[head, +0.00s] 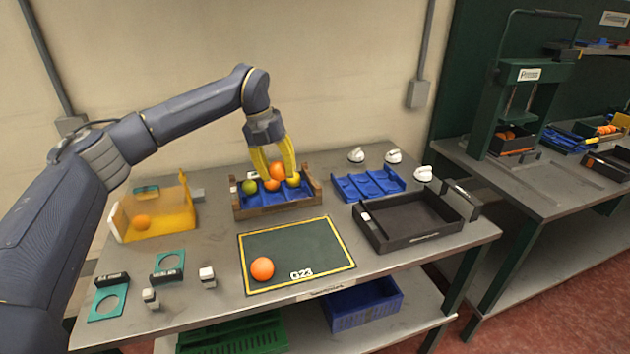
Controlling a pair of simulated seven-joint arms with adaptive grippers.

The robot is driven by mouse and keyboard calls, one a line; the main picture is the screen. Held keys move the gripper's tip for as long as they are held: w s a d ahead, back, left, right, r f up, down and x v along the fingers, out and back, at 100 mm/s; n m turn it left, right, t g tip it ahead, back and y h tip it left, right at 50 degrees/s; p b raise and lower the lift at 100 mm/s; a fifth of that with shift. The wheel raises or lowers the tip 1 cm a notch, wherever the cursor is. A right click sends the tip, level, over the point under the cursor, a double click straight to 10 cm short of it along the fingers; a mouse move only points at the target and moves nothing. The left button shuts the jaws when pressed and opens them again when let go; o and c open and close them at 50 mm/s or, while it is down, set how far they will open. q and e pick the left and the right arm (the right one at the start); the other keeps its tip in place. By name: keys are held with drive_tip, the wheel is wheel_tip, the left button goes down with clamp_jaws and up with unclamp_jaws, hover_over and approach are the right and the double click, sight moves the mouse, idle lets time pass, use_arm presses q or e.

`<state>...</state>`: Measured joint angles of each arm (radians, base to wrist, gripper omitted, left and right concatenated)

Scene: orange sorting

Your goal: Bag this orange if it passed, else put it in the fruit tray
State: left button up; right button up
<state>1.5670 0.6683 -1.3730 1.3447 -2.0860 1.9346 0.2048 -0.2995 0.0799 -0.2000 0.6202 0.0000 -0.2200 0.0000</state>
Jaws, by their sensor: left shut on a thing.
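My left gripper (274,166), with yellow fingers, points down over the fruit tray (280,209), a wooden crate with a blue insert. It is shut on an orange (278,171) and holds it at or just above the fruit in the tray; I cannot tell whether they touch. In the tray are a green fruit (250,187), a smaller orange fruit (272,185) and a yellow fruit (293,180). A yellow see-through bag (178,212) stands open at the left with an orange (141,222) in it. Another orange (262,269) lies on the dark mat (300,248). My right gripper is not in view.
An empty black tray (410,222) and a blue divided tray (368,184) stand on the right, with several white knob-like things (393,156) behind. Teal ring plates (108,302) and small blocks (207,277) lie at the front left. A green press (515,90) stands on the neighbouring bench.

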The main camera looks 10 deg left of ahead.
use_arm(q)
drive_tip(key=s+a+f+n, duration=0.1)
drive_tip(key=s+a+n, duration=0.1)
drive_tip(key=a, duration=1.1)
drive_tip(key=s+a+f+n+t, duration=0.1)
drive_tip(key=s+a, duration=0.1)
drive_tip(key=a, duration=1.1)
drive_tip(key=s+a+f+n, duration=0.2)
drive_tip(key=s+a, duration=0.1)
drive_tip(key=a, duration=1)
drive_tip(key=shift+a+x, duration=0.15)
drive_tip(key=shift+x, duration=1.1)
drive_tip(key=shift+a+x, duration=0.15)
drive_tip(key=shift+x, duration=1.1)
drive_tip(key=shift+f, duration=3.45)
drive_tip(key=o, duration=1.3)
drive_tip(key=shift+c, duration=0.2)
drive_tip(key=shift+r, duration=0.1)
wheel_tip(320, 180, up, 8)
